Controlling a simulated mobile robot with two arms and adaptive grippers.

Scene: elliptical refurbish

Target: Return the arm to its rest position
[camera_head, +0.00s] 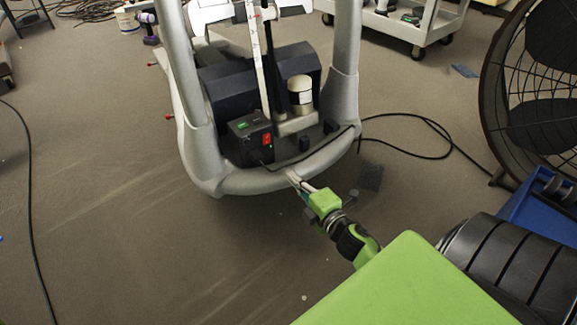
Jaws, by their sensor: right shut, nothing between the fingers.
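My right arm comes in from the lower right, with a green and black wrist. Its gripper (304,187) is shut with nothing seen between the fingers. The fingertips are at the front lower rail of the grey elliptical machine (240,182); whether they touch it I cannot tell. My left gripper is not in view.
A black cable (432,124) loops across the floor. A large fan (540,90) stands right, near a blue bin (530,215). Floor at left is mostly clear.

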